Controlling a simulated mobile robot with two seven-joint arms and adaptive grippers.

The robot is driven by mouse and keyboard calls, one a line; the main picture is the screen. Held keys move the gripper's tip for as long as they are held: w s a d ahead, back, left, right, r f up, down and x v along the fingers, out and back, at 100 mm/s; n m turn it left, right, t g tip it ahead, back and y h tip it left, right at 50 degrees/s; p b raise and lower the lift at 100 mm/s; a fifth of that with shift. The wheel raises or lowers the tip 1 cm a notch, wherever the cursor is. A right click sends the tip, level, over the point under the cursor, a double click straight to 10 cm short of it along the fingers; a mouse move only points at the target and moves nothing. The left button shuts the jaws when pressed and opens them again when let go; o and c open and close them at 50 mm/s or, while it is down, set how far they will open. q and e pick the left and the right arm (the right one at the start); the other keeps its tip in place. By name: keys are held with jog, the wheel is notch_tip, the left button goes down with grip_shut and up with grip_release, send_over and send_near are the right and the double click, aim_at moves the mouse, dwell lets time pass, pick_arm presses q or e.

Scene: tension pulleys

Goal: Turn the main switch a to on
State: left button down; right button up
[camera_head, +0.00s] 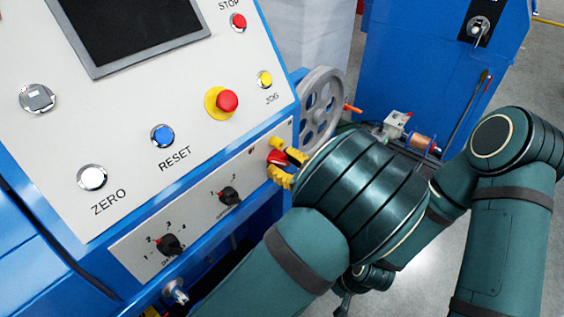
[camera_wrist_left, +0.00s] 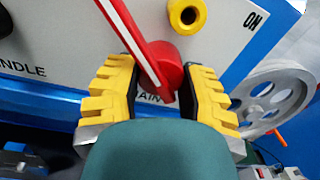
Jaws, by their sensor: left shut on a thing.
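The main switch is a red rotary handle with a white stripe (camera_wrist_left: 146,48) on the grey-white panel. It also shows in the head view (camera_head: 276,158), partly covered by my gripper. In the left wrist view the handle lies tilted, with its long end toward the upper left; the ON label (camera_wrist_left: 250,19) is at the upper right. My left gripper (camera_wrist_left: 160,80), with yellow ridged fingers, is shut on the switch near its pivot, one finger on each side. The left gripper also shows in the head view (camera_head: 284,168). The label below the switch is partly hidden.
Above the switch panel are a red emergency button (camera_head: 227,101), a blue RESET button (camera_head: 162,136) and a yellow JOG button (camera_head: 264,79). Black selector knobs (camera_head: 229,196) sit left of the switch. A grey pulley wheel (camera_head: 320,108) stands close behind my left gripper.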

pick_arm(q)
jog(key=shift+a, duration=0.1)
jog(key=shift+r+m+p, duration=0.15)
jog(key=shift+m+p, duration=0.15)
jog(key=shift+p, duration=0.45)
jog(key=m+p, duration=0.4)
jog(key=p, duration=0.3)
jog(key=shift+a+m, duration=0.1)
jog(key=shift+m, duration=0.2)
jog(key=shift+m+g+p, duration=0.3)
jog(key=shift+m+p, duration=0.5)
jog(key=shift+p, duration=0.1)
jog(key=shift+c, duration=2.2)
grip_release()
